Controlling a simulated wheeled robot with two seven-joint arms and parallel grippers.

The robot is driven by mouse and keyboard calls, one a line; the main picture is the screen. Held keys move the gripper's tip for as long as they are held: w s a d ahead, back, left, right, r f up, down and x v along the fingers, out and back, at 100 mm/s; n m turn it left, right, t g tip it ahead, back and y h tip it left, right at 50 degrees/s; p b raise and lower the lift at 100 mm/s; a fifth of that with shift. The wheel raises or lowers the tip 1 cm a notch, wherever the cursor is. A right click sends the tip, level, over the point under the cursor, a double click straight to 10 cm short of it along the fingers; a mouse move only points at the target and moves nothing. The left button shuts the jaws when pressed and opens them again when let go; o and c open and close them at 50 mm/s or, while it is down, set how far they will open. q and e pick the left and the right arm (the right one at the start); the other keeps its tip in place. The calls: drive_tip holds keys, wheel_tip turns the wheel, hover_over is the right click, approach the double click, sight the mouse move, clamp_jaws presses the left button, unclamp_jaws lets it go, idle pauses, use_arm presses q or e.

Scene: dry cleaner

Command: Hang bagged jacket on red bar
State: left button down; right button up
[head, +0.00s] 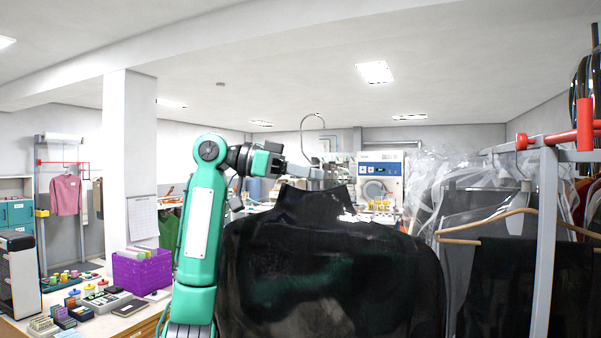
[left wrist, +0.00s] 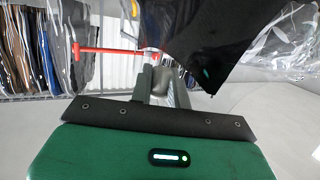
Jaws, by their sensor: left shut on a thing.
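The bagged jacket (head: 330,265) is dark and glossy and hangs upright from a hanger with a metal hook (head: 314,120) above its collar. My left gripper (head: 312,173) is shut on the hanger just above the collar. In the left wrist view, the jacket (left wrist: 205,40) hangs by the fingers (left wrist: 163,88), partly hiding what is behind it. The red bar (head: 558,138) sits on a grey rack post at the right of the head view, well right of the jacket and hook. A red bar (left wrist: 108,51) also shows in the left wrist view. My right gripper is out of view.
Clear-bagged garments (head: 430,185) and a wooden hanger (head: 490,232) crowd the right side by the grey post (head: 545,240). A counter with a purple crate (head: 142,270) stands left. A pink shirt (head: 66,195) hangs on another rack at far left.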

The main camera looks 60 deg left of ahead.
use_arm(q)
drive_tip(key=shift+w+d+p, duration=0.25)
drive_tip(key=shift+w+d, duration=0.45)
drive_tip(key=shift+d, duration=0.35)
drive_tip(key=shift+w+d+p, duration=0.2)
drive_tip(key=shift+w+d, duration=0.45)
drive_tip(key=shift+d, duration=0.35)
drive_tip(key=shift+w+d+r+p, duration=0.1)
drive_tip(key=shift+w+d+p, duration=0.15)
drive_tip(key=shift+w+d, duration=0.4)
drive_tip(key=shift+w+d+f+p, duration=0.1)
drive_tip(key=shift+w+d+p, duration=0.2)
drive_tip(key=shift+d, duration=0.55)
drive_tip(key=shift+w+d+r+p, duration=0.1)
drive_tip(key=shift+w+d+p, duration=0.05)
drive_tip(key=shift+w+d, duration=0.5)
drive_tip(key=shift+w+d+p, duration=0.3)
drive_tip(key=shift+w+d, duration=0.2)
drive_tip(key=shift+d, duration=0.35)
drive_tip(key=shift+w+d+p, duration=0.35)
drive_tip(key=shift+w+d, duration=0.2)
drive_tip(key=shift+d, duration=0.25)
drive_tip(key=shift+w+d+p, duration=0.3)
drive_tip(key=shift+w+d, duration=0.2)
drive_tip(key=shift+d, duration=0.35)
drive_tip(key=w+d+p, duration=0.4)
drive_tip(key=w+d, duration=0.7)
drive_tip(key=d, duration=0.5)
drive_tip(key=shift+d+p, duration=0.15)
drive_tip(key=shift+p, duration=0.25)
